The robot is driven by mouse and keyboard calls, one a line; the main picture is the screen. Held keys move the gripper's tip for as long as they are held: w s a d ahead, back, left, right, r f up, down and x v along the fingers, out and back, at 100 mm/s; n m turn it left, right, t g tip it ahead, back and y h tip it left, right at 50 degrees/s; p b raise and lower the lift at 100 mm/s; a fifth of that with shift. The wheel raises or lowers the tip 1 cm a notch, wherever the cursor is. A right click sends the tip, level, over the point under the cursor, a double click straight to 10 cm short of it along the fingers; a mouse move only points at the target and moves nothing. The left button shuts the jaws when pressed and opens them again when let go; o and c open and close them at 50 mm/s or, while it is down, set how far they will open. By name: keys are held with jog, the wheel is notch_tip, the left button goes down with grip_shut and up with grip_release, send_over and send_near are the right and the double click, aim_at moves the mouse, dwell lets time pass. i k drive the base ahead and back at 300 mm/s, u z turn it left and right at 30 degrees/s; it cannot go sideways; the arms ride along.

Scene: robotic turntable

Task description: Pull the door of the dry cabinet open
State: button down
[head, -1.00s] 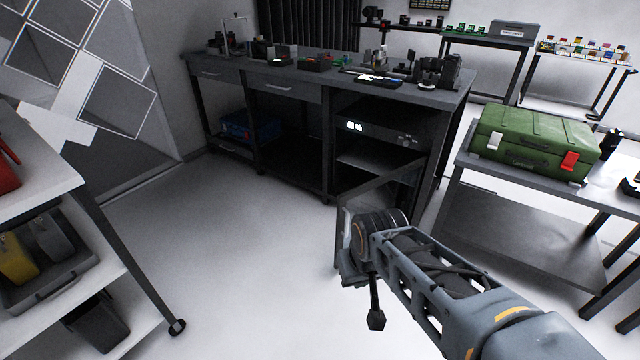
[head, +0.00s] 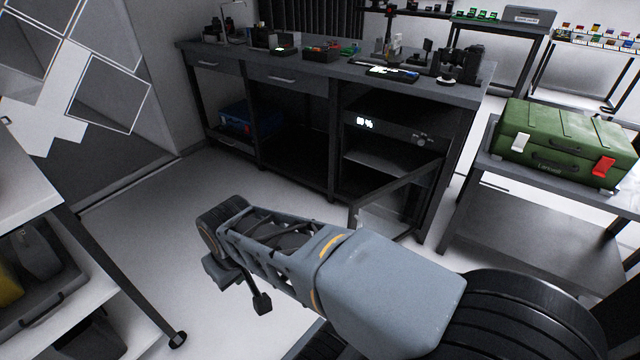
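The dry cabinet (head: 385,127) sits under the right end of the dark workbench, with a lit display on its upper front. Its framed door (head: 398,184) stands swung open, out from the cabinet's right side into the room. The compartment is exposed and shows a shelf (head: 385,165). The door's lower part is partly hidden by my arm. My gripper (head: 222,272) is at the arm's far end, left of the door and apart from it, over the white floor. Its fingers cannot be made out clearly, and nothing is seen held.
A green case (head: 565,140) rests on a grey table (head: 480,165) at the right, close to the open door. A white shelf unit (head: 90,270) stands at the left. A blue box (head: 250,122) is under the bench. The floor before the bench's left part is clear.

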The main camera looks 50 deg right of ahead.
aim_at(438, 165)
jog(key=u, duration=0.1)
jog(key=i, duration=0.75)
jog(key=z, duration=0.85)
jog(key=i, duration=0.8)
jog(key=z, duration=0.8)
